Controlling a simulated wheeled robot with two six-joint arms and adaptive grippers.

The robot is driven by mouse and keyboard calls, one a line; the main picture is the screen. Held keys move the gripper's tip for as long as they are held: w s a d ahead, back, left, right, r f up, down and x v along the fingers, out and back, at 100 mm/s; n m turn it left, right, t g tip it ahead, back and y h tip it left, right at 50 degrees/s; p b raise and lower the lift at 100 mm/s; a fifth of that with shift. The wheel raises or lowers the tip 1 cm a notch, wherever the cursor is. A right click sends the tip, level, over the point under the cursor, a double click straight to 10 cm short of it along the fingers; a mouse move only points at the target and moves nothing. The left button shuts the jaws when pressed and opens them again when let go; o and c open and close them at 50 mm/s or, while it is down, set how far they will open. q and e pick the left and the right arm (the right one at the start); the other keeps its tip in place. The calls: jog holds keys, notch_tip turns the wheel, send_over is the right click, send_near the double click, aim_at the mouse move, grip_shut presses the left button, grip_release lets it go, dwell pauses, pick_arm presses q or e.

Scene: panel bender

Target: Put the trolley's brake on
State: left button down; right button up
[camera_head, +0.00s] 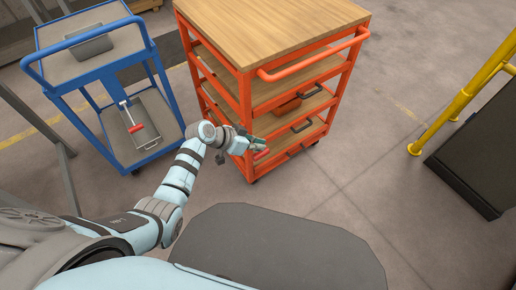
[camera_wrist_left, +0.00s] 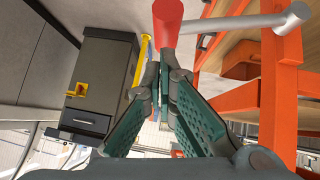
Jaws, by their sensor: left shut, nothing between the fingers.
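The orange trolley (camera_head: 245,100) with a wooden top stands ahead of me in the head view. Its orange frame also shows at the right of the left wrist view (camera_wrist_left: 281,105). A grey brake lever (camera_wrist_left: 240,24) with a red grip (camera_wrist_left: 167,22) crosses the top of the wrist view. The red grip also shows low on the trolley's near corner in the head view (camera_head: 262,154). My left gripper (camera_head: 254,145) is beside it, shut and empty. In the wrist view its fingertips (camera_wrist_left: 165,62) are just below the red grip; I cannot tell whether they touch.
A blue trolley (camera_head: 104,67) stands at the left, with another red-gripped lever (camera_head: 136,128). A yellow rail (camera_head: 455,107) and a dark cabinet (camera_head: 470,160) stand at the right. The floor between orange trolley and rail is clear.

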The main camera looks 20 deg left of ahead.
pick_arm(q)
jog(key=shift+f, duration=0.25)
jog(key=shift+s+d+f, duration=0.1)
jog(key=shift+d+f, duration=0.05)
jog(key=shift+s+d+f+m+t+y, duration=0.15)
jog(key=shift+s+d+f+m+y, duration=0.1)
jog(key=shift+f, duration=0.2)
jog(key=shift+s+d+f+m+t+y, duration=0.15)
jog(key=shift+f+y, duration=0.1)
jog(key=shift+f, duration=0.15)
notch_tip(320, 180, down, 8)
jog(key=s+d+m+t+y+b, duration=0.1)
jog(key=b, duration=0.3)
jog(key=shift+d+t+y, duration=0.2)
jog(key=shift+t+y, duration=0.1)
jog(key=shift+y, duration=0.1)
jog(key=shift+r, duration=0.1)
